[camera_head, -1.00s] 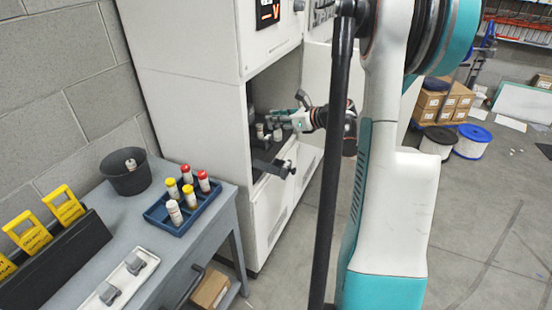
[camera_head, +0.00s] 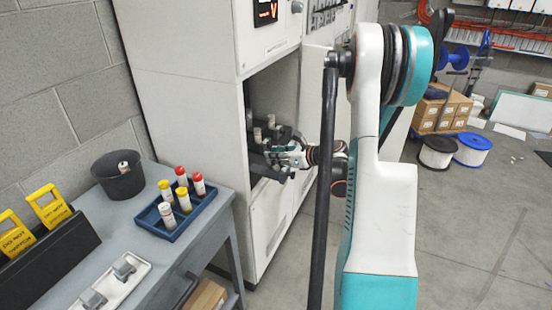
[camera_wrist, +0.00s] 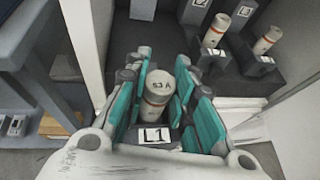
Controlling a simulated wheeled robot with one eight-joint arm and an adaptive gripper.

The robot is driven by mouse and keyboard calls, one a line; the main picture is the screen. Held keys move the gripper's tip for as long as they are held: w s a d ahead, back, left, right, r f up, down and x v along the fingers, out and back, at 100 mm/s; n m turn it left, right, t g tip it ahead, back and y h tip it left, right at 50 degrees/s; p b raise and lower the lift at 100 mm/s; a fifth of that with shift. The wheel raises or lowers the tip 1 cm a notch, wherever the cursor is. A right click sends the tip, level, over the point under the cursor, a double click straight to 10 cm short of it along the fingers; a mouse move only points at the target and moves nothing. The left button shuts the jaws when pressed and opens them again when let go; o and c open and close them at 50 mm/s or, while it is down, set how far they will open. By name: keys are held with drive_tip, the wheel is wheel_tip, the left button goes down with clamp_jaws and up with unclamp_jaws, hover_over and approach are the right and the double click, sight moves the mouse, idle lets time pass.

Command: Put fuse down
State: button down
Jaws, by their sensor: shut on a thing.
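My gripper (camera_head: 285,156) is at the mouth of the open cabinet bay. In the wrist view, its teal fingers (camera_wrist: 160,105) are shut around a white fuse (camera_wrist: 158,90) with a red band and "63 A" on its end. A white "L1" label (camera_wrist: 153,138) shows just below that fuse. I cannot tell whether the fuse is seated in a holder. Two more white fuses, one (camera_wrist: 216,30) and another (camera_wrist: 267,41), stand in dark holders to the right.
A blue tray (camera_head: 190,230) with red- and yellow-capped fuses stands on the grey bench (camera_head: 135,235). A dark bucket (camera_head: 119,180), a white tray (camera_head: 120,290) and yellow tags (camera_head: 48,205) are also there. The cabinet wall (camera_head: 180,110) stands close to my gripper.

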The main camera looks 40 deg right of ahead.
drive_tip(key=shift+r, duration=0.1)
drive_tip(key=c, duration=1.4)
unclamp_jaws()
drive_tip(key=shift+o, duration=0.2)
drive_tip(key=shift+s+r, duration=0.15)
drive_tip(key=shift+s, duration=0.05)
drive_tip(key=p+v, duration=0.3)
drive_tip(key=v, duration=0.8)
drive_tip(key=shift+s, duration=0.25)
drive_tip(key=shift+d+r, duration=0.1)
drive_tip(key=shift+d, duration=0.05)
